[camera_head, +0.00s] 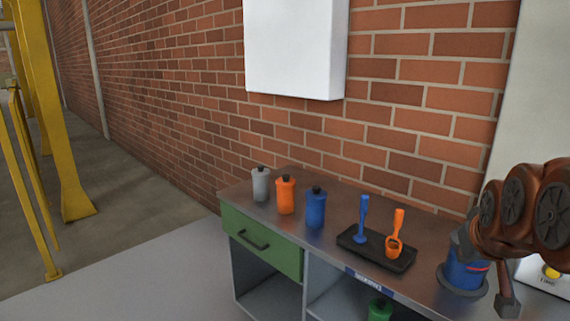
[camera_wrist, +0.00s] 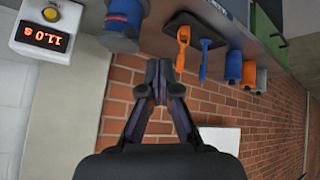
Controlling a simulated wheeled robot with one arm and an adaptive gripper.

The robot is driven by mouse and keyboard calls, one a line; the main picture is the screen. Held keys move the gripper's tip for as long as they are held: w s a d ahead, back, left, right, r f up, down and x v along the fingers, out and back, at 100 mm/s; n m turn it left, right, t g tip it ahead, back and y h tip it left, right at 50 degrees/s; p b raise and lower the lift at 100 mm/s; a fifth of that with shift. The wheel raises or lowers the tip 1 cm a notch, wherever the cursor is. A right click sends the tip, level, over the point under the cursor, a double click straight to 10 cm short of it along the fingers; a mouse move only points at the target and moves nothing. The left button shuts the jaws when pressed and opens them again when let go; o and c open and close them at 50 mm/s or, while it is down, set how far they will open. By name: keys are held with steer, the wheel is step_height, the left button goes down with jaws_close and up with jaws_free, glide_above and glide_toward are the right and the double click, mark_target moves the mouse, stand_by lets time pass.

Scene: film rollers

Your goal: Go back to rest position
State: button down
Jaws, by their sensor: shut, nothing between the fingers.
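My gripper (camera_wrist: 159,82) shows in the wrist view. Its two dark fingers meet at the tips with nothing between them. It is clear of the bench and the wall. The wrist view is upside down, with the bench along its top. In the head view, I cannot make out the fingers clearly.
The bench (camera_head: 330,185) carries grey (camera_head: 261,184), orange (camera_head: 286,195) and blue (camera_head: 316,207) bottles, a black tray (camera_head: 372,254) with blue (camera_head: 361,220) and orange (camera_head: 396,235) tools, and a blue container (camera_head: 465,272). A timer (camera_wrist: 45,27) reads 11.0 s. A brick wall stands behind.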

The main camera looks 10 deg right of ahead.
steer(key=s+a+f+n+g+y+p, duration=0.1)
steer(key=s+a+f+g+y+p, duration=0.15)
steer(key=a, duration=0.45)
steer(key=s+a+f+n+g+y+p, duration=0.1)
steer(key=s+a+f+g+p, duration=0.1)
steer(key=s+a+f+p, duration=0.3)
steer(key=s+a+g+p, duration=0.2)
steer(key=s+a+g, duration=0.2)
steer(key=s+a, duration=0.3)
steer(key=s, duration=0.3)
steer(key=shift+s+a+n, duration=0.35)
steer(key=shift+n, duration=0.05)
steer(key=shift+g+y, duration=0.25)
